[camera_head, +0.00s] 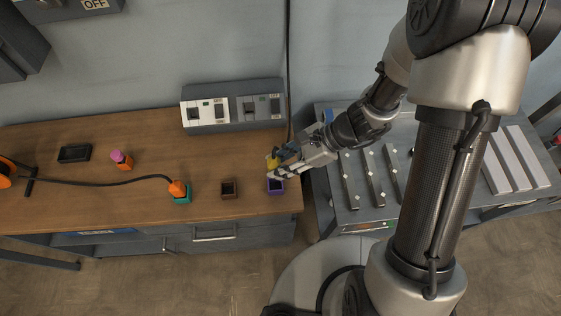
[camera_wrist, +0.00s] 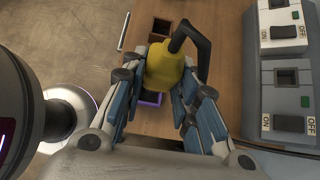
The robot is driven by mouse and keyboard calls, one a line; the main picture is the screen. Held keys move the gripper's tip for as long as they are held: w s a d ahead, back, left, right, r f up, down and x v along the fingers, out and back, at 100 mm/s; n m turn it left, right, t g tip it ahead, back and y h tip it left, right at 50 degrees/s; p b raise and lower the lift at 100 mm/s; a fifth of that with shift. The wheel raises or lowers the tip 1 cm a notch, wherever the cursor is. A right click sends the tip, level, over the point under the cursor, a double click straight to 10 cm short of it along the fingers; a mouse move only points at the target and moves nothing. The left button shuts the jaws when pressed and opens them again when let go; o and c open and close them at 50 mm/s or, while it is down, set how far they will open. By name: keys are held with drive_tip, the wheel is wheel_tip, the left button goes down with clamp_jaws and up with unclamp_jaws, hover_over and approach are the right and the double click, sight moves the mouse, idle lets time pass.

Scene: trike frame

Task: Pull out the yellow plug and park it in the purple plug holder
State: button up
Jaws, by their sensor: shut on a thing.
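The yellow plug (camera_wrist: 165,66) is between the fingers of my gripper (camera_wrist: 163,88) in the wrist view, with its dark cable bending over its top. In the head view the yellow plug (camera_head: 273,161) shows partly behind my gripper (camera_head: 279,166), near the table's right end. The purple plug holder (camera_head: 275,185) sits on the table just below the gripper in the head view. In the wrist view a purple edge (camera_wrist: 151,99) shows beneath the plug. I cannot tell whether the plug touches the holder or is above it.
A brown holder (camera_head: 229,189) stands empty to the left. An orange plug (camera_head: 178,188) sits in a teal holder (camera_head: 183,199) farther left. A grey switch panel (camera_head: 232,106) stands at the table's back. A pink-topped orange piece (camera_head: 122,160) and a black tray (camera_head: 75,153) lie at left.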

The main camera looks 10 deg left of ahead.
drive_tip(key=shift+f+b, duration=1.85)
drive_tip(key=shift+f, duration=0.45)
drive_tip(key=shift+f+b, duration=1.95)
drive_tip(key=shift+f, duration=0.1)
drive_tip(key=o, duration=1.1)
drive_tip(key=shift+d+r, duration=0.1)
drive_tip(key=shift+d, duration=0.05)
drive_tip(key=v, duration=1.1)
drive_tip(key=shift+d+r, duration=0.3)
drive_tip(key=shift+w, duration=0.1)
